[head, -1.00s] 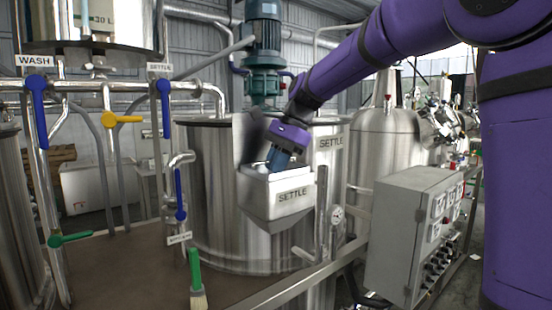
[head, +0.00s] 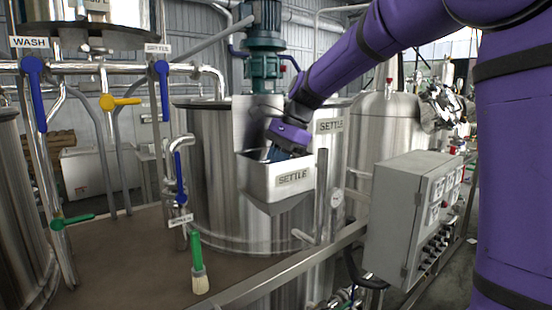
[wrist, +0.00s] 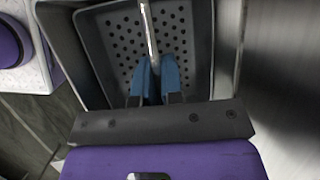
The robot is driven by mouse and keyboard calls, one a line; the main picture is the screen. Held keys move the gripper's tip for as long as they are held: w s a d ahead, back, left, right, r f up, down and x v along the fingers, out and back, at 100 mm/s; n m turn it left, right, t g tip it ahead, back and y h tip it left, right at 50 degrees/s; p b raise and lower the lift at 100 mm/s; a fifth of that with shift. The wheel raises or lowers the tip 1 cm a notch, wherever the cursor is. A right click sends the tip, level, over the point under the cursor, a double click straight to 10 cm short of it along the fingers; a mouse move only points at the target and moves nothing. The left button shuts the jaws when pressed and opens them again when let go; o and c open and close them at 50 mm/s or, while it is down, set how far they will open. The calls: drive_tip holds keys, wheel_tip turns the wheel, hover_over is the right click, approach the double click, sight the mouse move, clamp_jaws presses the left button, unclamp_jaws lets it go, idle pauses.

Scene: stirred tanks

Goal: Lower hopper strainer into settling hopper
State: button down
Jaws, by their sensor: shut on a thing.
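The settling hopper (head: 262,182) is a pale metal box with a sloped bottom and a SETTLE label, on the front of the SETTLE tank (head: 215,190). The hopper strainer is a grey basket with a perforated bottom (wrist: 118,40) in the wrist view. It appears inside the hopper's outer walls (wrist: 61,50); whether it rests on the bottom cannot be told. In the head view it is hidden behind the hopper front. My gripper (wrist: 155,72) has its blue fingers shut on the strainer's thin metal handle (wrist: 149,28). In the head view my gripper (head: 278,154) reaches down into the hopper mouth.
A motor (head: 264,40) stands above the tank behind my gripper. A grey control box (head: 392,215) and a gauge (head: 337,197) are at the right. Valve pipes with blue handles (head: 164,90) and a green-handled brush (head: 197,260) are at the left.

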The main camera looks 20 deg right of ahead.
drive_tip(key=shift+f, duration=0.1)
idle(0.3)
drive_tip(key=c, duration=1.2)
unclamp_jaws()
drive_tip(key=shift+o, duration=0.2)
drive_tip(key=v, duration=1)
drive_tip(key=shift+d+r, duration=0.2)
drive_tip(key=shift+r, duration=0.2)
drive_tip(key=shift+r, duration=0.1)
wheel_tip(320, 180, up, 10)
drive_tip(key=shift+s, duration=0.1)
